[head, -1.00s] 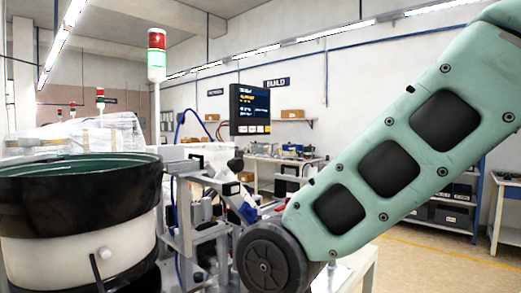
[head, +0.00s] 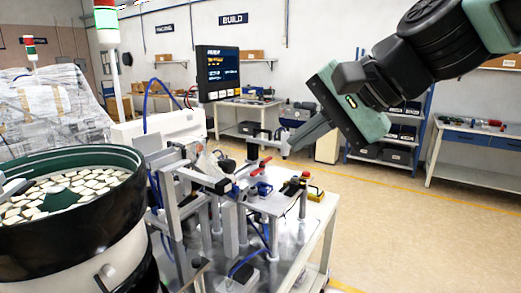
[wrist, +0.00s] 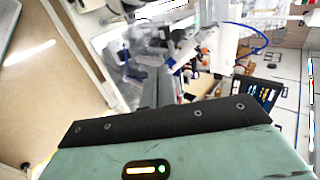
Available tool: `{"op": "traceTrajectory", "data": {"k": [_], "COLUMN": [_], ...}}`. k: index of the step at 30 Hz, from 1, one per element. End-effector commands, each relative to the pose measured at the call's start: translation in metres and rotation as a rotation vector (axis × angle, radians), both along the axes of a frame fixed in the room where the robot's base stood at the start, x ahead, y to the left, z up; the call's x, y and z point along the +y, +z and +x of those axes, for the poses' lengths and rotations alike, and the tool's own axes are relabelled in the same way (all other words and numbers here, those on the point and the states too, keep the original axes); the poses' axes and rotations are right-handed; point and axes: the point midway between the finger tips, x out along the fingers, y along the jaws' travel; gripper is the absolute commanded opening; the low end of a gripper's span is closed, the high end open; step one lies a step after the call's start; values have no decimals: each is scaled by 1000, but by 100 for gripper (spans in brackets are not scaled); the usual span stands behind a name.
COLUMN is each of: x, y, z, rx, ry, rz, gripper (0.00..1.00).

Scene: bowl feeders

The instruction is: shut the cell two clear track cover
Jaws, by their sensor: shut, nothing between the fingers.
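A pale, see-through panel that looks like the clear track cover (head: 207,165) stands tilted up over the track by the bowl feeder (head: 72,195). Its edges are hard to make out, and I cannot tell its exact angle. My gripper (head: 297,146) hangs in the air to the right of it, fingers pointing down and left, shut and empty. It is apart from the cover and the track. In the wrist view the shut fingers (wrist: 157,88) point towards the blurred track hardware; I cannot make out the cover there.
A red-handled clamp (head: 262,163) and a small box with a yellow base and buttons (head: 312,192) are on the white machine table (head: 312,232). A dark display (head: 218,74) stands behind the track. Open floor (head: 420,225) lies to the right.

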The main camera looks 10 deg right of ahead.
Motion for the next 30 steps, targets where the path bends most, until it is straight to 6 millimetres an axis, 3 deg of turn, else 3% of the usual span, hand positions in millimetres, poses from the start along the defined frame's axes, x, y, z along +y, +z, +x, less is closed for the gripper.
{"op": "traceTrajectory", "data": {"k": [16, 22, 30], "x": [59, 79, 88], "y": [-72, -65, -67], "z": [44, 60, 67], "rx": [6, 3, 0], "ry": [4, 4, 4], "rz": [-5, -4, -5], "gripper": [0, 0, 0]}}
